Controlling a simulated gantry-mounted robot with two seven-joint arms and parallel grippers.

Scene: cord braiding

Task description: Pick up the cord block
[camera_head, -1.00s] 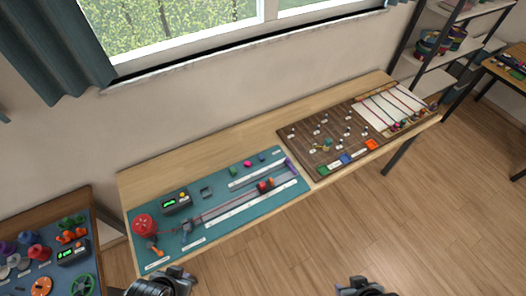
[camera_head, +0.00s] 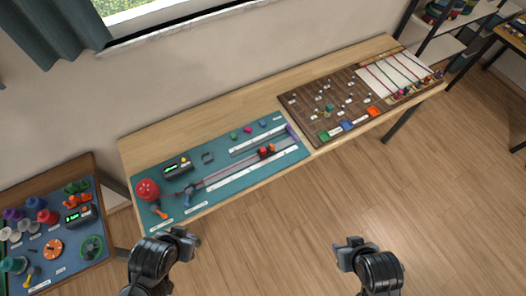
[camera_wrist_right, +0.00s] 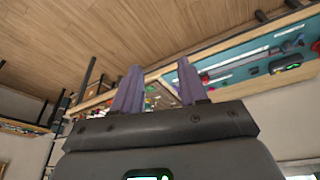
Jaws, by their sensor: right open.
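I cannot tell which piece is the cord block. A red-orange block (camera_head: 266,150) sits on the long rail of the teal mat (camera_head: 222,181). Green (camera_head: 324,137), blue (camera_head: 347,126) and orange (camera_head: 373,112) blocks lie along the brown board's front edge. My left gripper (camera_head: 190,240) is in front of the table, its jaw state unclear. My right gripper (camera_head: 346,252) is also in front, apart from everything; in the right wrist view its purple fingers (camera_wrist_right: 158,92) are apart and empty.
A red spool (camera_head: 147,190) and a dark device (camera_head: 177,167) are at the mat's left. The brown board (camera_head: 300,102) holds pegs, beside a white panel (camera_head: 392,72) with cords. A side table (camera_head: 100,213) with spools stands at left. The floor in front (camera_head: 290,230) is clear.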

